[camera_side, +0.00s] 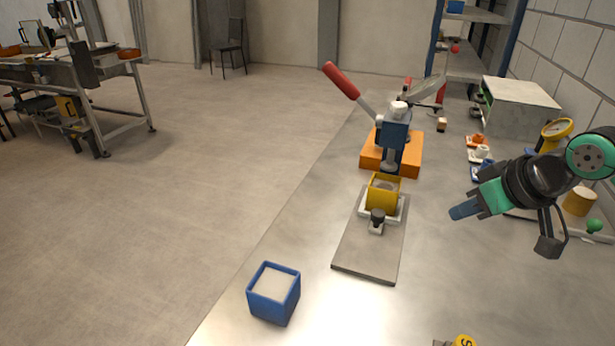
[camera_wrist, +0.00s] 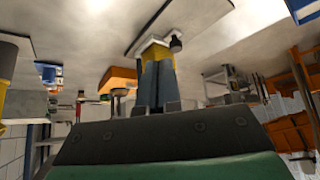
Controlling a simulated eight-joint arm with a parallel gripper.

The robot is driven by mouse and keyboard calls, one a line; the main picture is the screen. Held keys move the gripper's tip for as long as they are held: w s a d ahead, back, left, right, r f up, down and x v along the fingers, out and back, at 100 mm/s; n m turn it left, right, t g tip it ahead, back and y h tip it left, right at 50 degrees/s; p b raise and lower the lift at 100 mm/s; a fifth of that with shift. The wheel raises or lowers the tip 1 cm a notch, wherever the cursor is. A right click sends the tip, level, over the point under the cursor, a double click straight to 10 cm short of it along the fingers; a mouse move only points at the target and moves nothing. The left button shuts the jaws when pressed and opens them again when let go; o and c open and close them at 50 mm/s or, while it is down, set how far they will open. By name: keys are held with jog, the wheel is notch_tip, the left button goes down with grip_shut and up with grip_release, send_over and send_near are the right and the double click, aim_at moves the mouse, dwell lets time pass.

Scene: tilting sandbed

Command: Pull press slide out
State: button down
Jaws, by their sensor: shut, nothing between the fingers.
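The press (camera_side: 393,135) has a blue head, a red lever (camera_side: 341,81) raised to the upper left and an orange base (camera_side: 411,160). Its slide (camera_side: 393,214) is a white carriage on a grey plate (camera_side: 366,253), in front of the press. A yellow box (camera_side: 382,197) with pale contents sits on the carriage. A dark knob (camera_side: 377,216) is at the carriage's front; it also shows in the wrist view (camera_wrist: 176,43). My gripper (camera_side: 460,211) is right of the slide, apart from it, with blue fingers shut and empty.
A blue box (camera_side: 274,292) with pale contents stands at the table's front left. Small orange, white and blue items (camera_side: 480,153) lie behind my gripper. A yellow-rimmed gauge (camera_side: 556,129) and a grey block (camera_side: 521,105) are at right.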

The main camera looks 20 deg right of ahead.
dwell(0.3)
jog(key=c, duration=1)
grip_release()
jog(key=shift+w+r, duration=0.1)
jog(key=shift+r, duration=0.05)
jog(key=o, duration=0.5)
jog(key=shift+w+a+r+m+g, duration=0.15)
jog(key=shift+w+r+m+g, duration=0.45)
jog(key=shift+w+r+m, duration=0.35)
jog(key=m+g, duration=0.6)
jog(key=m, duration=0.6)
send_over(379, 212)
notch_tip(379, 212, down, 12)
jog(key=shift+f, duration=0.2)
grip_shut()
